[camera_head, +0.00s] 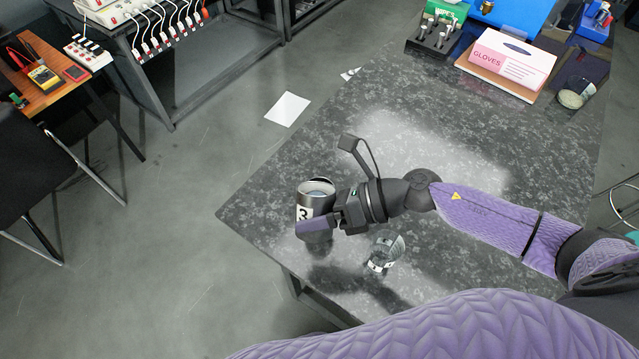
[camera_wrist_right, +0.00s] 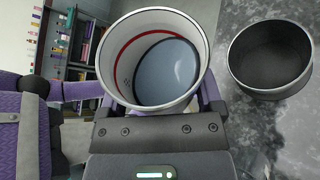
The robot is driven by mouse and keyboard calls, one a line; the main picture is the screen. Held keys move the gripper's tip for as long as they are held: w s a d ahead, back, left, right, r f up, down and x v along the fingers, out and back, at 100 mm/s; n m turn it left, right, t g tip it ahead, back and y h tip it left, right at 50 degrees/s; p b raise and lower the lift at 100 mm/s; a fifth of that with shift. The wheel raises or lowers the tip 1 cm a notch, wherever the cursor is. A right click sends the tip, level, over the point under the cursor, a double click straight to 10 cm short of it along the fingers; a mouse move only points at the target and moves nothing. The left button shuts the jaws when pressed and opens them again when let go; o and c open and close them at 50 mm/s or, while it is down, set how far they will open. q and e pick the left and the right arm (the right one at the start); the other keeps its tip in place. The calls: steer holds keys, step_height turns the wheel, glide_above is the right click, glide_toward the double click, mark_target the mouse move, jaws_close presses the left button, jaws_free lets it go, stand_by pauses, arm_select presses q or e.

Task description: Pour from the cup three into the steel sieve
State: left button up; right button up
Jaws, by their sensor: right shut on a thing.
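Cup three (camera_head: 305,199) is a grey steel cup with a white label marked "3". My right gripper (camera_head: 318,226) is shut around its side and holds it near the table's left corner. In the right wrist view the cup (camera_wrist_right: 118,62) is open at the top, with a red ring inside and a smooth blue-grey surface within. A dark round vessel with a steel rim, apparently the steel sieve (camera_wrist_right: 271,82), stands beside it in that view. In the head view, a dark rim shows behind the cup, mostly hidden. My left gripper is not in view.
A shiny cup with a white label (camera_head: 384,254) stands close by on the grey speckled table (camera_head: 270,200). A gloves box (camera_head: 508,60), a small tool rack (camera_head: 435,35) and a round container (camera_head: 575,94) stand at the far end. The table's middle is clear.

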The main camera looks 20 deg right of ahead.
steer(key=shift+w+f+m+g+y+b, duration=0.15)
steer(key=shift+f+m+g+y+b, duration=0.2)
steer(key=shift+m+b, duration=0.25)
stand_by(0.5)
steer(key=shift+r+m+g, duration=0.35)
steer(key=shift+r+m, duration=0.2)
steer(key=shift+m, duration=0.05)
stand_by(0.6)
steer(key=shift+f+m+g+y, duration=0.3)
steer(key=shift+m+y, duration=0.15)
steer(key=shift+m, duration=0.05)
stand_by(0.9)
